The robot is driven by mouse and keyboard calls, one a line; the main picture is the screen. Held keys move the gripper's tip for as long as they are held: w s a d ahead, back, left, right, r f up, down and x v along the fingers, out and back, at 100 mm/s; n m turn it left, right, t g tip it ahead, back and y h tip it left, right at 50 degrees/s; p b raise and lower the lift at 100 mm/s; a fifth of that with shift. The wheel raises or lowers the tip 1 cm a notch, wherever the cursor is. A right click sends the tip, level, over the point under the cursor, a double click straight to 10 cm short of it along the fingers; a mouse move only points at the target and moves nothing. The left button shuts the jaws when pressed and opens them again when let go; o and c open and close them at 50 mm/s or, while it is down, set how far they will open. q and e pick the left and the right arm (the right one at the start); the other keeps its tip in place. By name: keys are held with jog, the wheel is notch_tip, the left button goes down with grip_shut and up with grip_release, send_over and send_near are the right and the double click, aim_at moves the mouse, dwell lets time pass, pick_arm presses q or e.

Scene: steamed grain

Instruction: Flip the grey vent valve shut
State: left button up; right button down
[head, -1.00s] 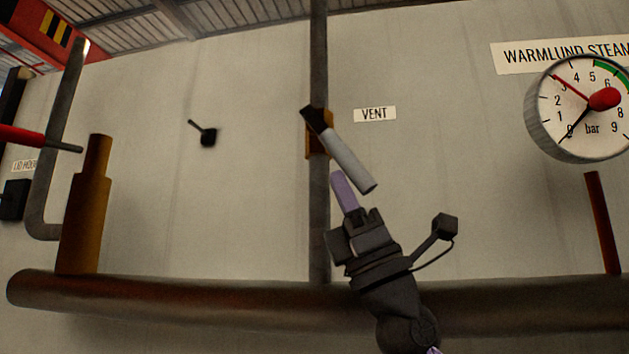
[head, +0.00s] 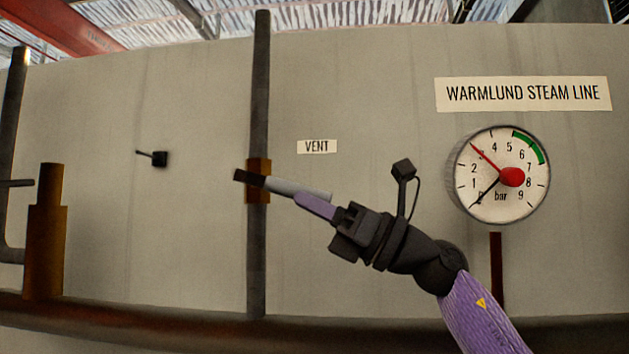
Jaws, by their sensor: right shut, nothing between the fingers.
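The grey vent valve lever (head: 296,188) is mounted on a brownish valve body (head: 258,166) on the upright dark pipe. It lies nearly level across the pipe, its grey grip pointing right and slightly down, its dark end poking out left. The VENT label (head: 317,146) is on the wall above and right of it. My right gripper (head: 315,205) is shut and empty, its purple fingers along the underside of the lever's grip. They appear to touch it, though the depth is hard to judge. My left gripper is out of view.
A round pressure gauge (head: 483,190) hangs at the right under the WARMLUND STEAM LINE sign (head: 522,94). A small black switch (head: 159,159) is on the wall at left. A thick horizontal pipe (head: 150,318) runs along the bottom.

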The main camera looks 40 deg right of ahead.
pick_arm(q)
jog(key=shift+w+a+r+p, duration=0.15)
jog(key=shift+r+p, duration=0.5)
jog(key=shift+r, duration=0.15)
pick_arm(e)
jog(key=shift+d+r, duration=0.25)
jog(key=shift+r, duration=0.7)
